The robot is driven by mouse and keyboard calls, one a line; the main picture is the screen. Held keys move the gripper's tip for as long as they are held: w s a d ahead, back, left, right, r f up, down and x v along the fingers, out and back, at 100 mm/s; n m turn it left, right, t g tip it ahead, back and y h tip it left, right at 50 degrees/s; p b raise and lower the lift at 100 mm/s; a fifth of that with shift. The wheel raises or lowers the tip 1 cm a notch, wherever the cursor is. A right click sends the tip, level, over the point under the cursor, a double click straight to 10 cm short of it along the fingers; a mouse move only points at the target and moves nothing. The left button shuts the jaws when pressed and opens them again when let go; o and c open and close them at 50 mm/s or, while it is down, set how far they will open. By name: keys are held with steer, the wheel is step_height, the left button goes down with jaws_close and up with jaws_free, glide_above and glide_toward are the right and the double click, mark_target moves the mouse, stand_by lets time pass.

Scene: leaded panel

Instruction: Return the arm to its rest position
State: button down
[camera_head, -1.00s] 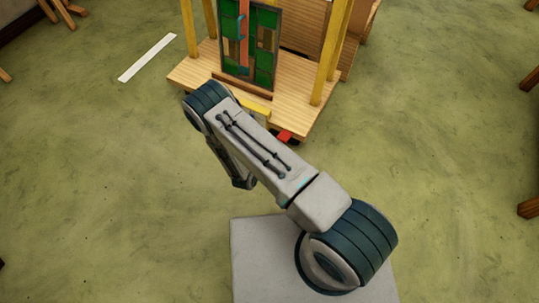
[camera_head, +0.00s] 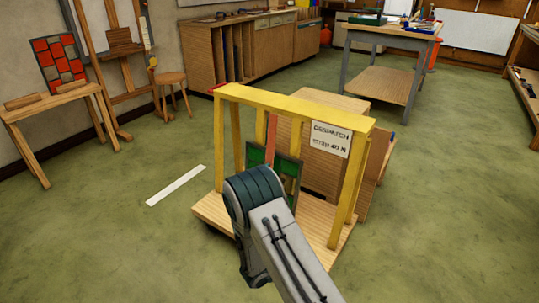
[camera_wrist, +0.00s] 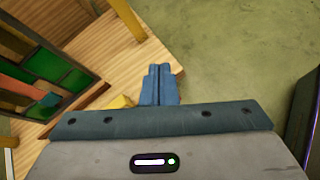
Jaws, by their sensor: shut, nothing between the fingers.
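My gripper (camera_wrist: 160,85) shows in the wrist view with its two blue fingers together and nothing between them. It is over the green floor, beside the edge of a wooden platform (camera_wrist: 110,45). In the head view my grey arm with its dark joint is in front of the platform (camera_head: 325,240) and hides part of it; the gripper itself is hidden there. The leaded panel (camera_head: 288,168), with green glass and an orange strip, stands upright on the platform behind my arm. It also shows at the left of the wrist view (camera_wrist: 45,75), apart from the fingers.
A yellow frame (camera_head: 290,101) with a despatch sign (camera_head: 331,139) rises from the platform. A white strip (camera_head: 177,186) lies on the floor to the left. A stool, easel and benches stand farther back.

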steer(key=s+d+r+m+g+p, duration=0.2)
steer(key=d+r+m+p, duration=0.15)
steer(key=r, duration=0.65)
steer(key=s+d+r+m+g+p, duration=0.25)
steer(key=r+m, duration=0.25)
steer(key=r, duration=0.6)
steer(key=s+d+r+m+g+p, duration=0.1)
steer(key=s+d+r+m+p, duration=0.2)
steer(key=r, duration=0.7)
steer(key=s+a+r+m+y+p, duration=0.1)
steer(key=s+r+m+y+p, duration=0.2)
steer(key=s+r, duration=0.2)
steer(key=s+a+r+m+t+y+p, duration=0.1)
steer(key=s+r+m+y+p, duration=0.2)
steer(key=r, duration=0.9)
steer(key=s+a+r+m+y+p, duration=0.1)
steer(key=s+r+m+y+p, duration=0.2)
steer(key=s+r, duration=0.4)
steer(key=shift+s+a+r+m+t+p, duration=0.35)
steer(key=shift+r+m+p, duration=0.35)
steer(key=shift+m+p, duration=0.25)
steer(key=shift+a, duration=0.1)
